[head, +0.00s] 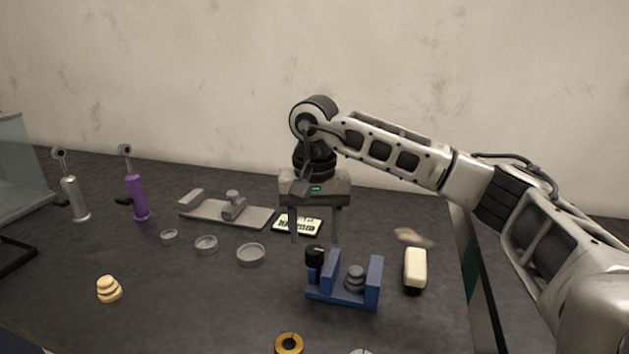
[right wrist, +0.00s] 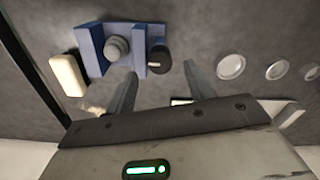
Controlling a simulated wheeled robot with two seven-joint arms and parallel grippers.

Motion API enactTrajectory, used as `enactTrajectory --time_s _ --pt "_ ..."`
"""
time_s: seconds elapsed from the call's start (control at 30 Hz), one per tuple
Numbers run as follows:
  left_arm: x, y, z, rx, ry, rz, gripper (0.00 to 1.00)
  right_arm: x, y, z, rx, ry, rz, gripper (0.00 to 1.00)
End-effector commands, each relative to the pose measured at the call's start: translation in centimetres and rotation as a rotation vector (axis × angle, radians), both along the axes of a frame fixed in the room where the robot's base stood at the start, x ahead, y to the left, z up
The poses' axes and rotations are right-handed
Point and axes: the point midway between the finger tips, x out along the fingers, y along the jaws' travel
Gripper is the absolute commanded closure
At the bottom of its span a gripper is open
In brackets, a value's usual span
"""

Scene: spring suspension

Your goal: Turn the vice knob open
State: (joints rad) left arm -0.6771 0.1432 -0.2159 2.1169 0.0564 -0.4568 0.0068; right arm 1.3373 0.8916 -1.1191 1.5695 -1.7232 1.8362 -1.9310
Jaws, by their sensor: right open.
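A blue vice (head: 345,294) stands on the dark table, with a black knob (head: 314,258) on its left side and a grey stacked round part (head: 354,278) between its jaws. My right gripper (head: 315,238) is open and empty, pointing down behind the vice and above the table. In the right wrist view the vice (right wrist: 90,48) and its knob (right wrist: 159,59) lie beyond the fingertips (right wrist: 160,80). The knob is between the two fingers' directions but apart from them. My left gripper is not in view.
A cream and black block (head: 415,268) stands right of the vice. A small display (head: 298,223) lies behind the gripper. Several grey rings (head: 251,254), a grey fixture (head: 225,212) and purple (head: 137,190) and silver (head: 74,193) tools are to the left.

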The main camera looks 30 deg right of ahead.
Motion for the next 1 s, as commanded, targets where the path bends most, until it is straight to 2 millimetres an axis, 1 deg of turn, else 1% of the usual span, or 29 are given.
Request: enactTrajectory --time_s 0.03,0.3,0.33,0.4,0.5,0.6,0.7,1.0 --pt "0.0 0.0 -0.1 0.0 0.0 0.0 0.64 0.1 0.1 1.3 0.003 -0.007 0.0 0.47" --pt "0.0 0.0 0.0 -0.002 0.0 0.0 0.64 0.1 0.0 8.0 0.002 -0.006 0.0 0.47" --pt "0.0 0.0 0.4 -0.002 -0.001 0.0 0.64 0.1 0.0 8.9 0.001 -0.006 0.0 0.47" --pt "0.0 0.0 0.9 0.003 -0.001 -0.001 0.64 0.1 0.0 10.3 0.0 -0.006 -0.001 0.47" --pt "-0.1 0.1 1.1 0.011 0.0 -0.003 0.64 0.0 0.0 11.7 0.0 -0.004 0.0 0.47" --pt "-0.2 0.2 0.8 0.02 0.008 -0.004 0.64 0.0 0.0 12.6 0.001 -0.002 0.0 0.47" --pt "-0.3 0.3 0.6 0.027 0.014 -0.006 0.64 0.0 0.0 12.9 0.0 -0.001 0.0 0.47" --pt "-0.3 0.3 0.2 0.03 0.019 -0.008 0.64 0.0 0.0 12.9 0.001 -0.001 0.0 0.47"
